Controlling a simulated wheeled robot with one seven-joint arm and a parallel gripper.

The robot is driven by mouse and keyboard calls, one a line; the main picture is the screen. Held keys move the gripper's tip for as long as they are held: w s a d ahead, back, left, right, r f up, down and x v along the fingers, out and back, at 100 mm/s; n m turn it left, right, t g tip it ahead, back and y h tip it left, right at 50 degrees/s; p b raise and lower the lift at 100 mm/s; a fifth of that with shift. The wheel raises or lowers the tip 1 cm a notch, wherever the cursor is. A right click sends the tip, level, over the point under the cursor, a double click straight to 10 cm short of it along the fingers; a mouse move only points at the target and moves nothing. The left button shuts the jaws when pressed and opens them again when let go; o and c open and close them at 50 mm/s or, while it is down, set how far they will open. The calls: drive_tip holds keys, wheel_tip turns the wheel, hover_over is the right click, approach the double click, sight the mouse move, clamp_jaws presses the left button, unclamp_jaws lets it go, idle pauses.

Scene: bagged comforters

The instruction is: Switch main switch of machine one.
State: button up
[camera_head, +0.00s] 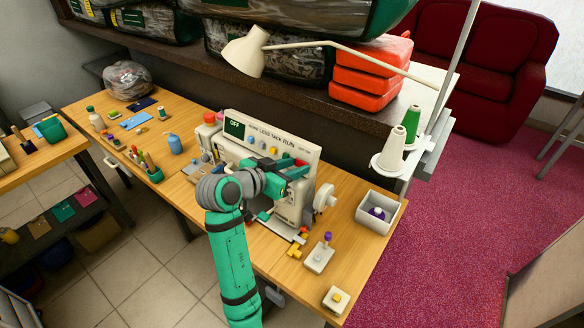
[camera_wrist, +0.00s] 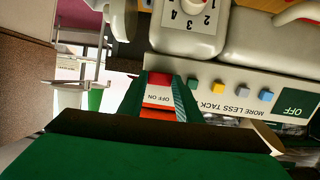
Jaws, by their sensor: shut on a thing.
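The machine (camera_head: 300,204), a cream sewing machine, stands on the wooden table, with a dark green display (camera_head: 235,126) reading OFF. Its front panel carries the words MORE, LESS, TACK and RUN above coloured buttons. In the wrist view the panel appears upside down, and its display (camera_wrist: 293,103) also reads OFF. The main switch (camera_wrist: 159,78) is a red piece with an OFF ON label beside it. My gripper (camera_wrist: 158,92) has its two green fingers on either side of the switch, shut on it. In the head view my gripper (camera_head: 292,172) is at the panel's right end.
Thread cones (camera_head: 392,150) stand at the right. A grey bin (camera_head: 377,212) and small control boxes (camera_head: 319,257) sit right of the machine.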

drive_tip(key=shift+w+a+m+g+h, duration=0.15)
drive_tip(key=shift+a+m+g+h, duration=0.15)
drive_tip(key=shift+g+h, duration=0.1)
drive_tip(key=o, duration=1)
drive_tip(key=shift+o, duration=0.2)
drive_tip(key=shift+d, duration=0.1)
drive_tip(key=v, duration=1)
drive_tip(key=shift+s+a, duration=0.25)
drive_tip(key=shift+s, duration=0.1)
